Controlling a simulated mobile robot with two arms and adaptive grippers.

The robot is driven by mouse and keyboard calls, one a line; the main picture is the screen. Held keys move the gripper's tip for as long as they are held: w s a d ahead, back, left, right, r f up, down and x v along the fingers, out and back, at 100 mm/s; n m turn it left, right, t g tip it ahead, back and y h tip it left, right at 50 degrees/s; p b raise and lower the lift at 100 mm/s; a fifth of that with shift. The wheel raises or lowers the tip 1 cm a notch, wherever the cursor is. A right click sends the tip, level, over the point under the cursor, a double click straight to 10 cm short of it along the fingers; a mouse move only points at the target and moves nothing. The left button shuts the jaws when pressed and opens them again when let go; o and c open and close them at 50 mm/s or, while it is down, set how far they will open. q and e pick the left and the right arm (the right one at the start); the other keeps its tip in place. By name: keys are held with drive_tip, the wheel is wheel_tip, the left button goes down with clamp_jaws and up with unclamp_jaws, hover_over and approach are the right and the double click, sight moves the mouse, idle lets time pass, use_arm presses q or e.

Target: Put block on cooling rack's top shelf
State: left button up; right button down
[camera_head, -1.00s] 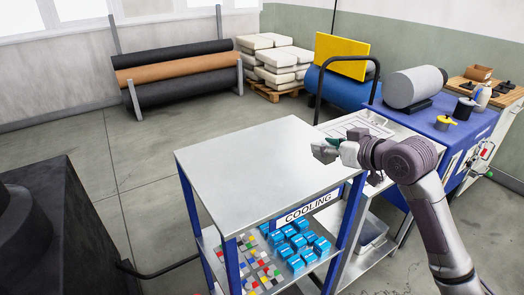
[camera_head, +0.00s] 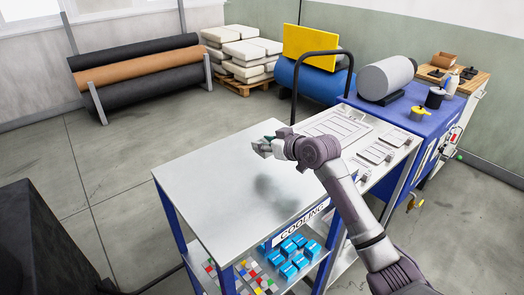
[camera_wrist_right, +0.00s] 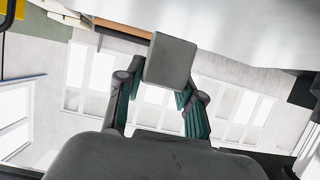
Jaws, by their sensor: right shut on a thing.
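The cooling rack has a bare, pale grey top shelf (camera_head: 205,190) and blue posts, with a "COOLING" sign on its front edge. My right gripper (camera_head: 264,147) is over the far right part of this shelf, and a soft shadow lies on the shelf below the arm. In the right wrist view it is shut on a grey block (camera_wrist_right: 170,61), held between the green-padded fingertips. The block appears clear of the shelf surface (camera_wrist_right: 240,30) at the top of that view. The block is hard to make out in the head view. My left gripper is not in view.
Blue blocks (camera_head: 291,250) and small coloured pieces fill the rack's lower shelf. A side table with a printed sheet (camera_head: 335,127) adjoins the rack at right. A blue bench (camera_head: 440,125) with a grey cylinder (camera_head: 387,77) stands behind it. The top shelf is free.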

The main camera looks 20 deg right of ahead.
sight(263, 154)
drive_tip(key=shift+w+a+f, duration=0.2)
drive_tip(key=shift+w+f, duration=0.05)
drive_tip(key=shift+w, duration=0.25)
wheel_tip(263, 154, down, 3)
drive_tip(key=shift+s+f+p, duration=0.1)
drive_tip(key=shift+p, duration=0.65)
drive_tip(key=shift+f, duration=0.25)
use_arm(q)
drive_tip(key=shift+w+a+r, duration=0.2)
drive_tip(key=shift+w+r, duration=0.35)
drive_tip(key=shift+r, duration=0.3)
use_arm(e)
drive_tip(key=shift+f, duration=0.15)
drive_tip(key=c, duration=0.7)
unclamp_jaws()
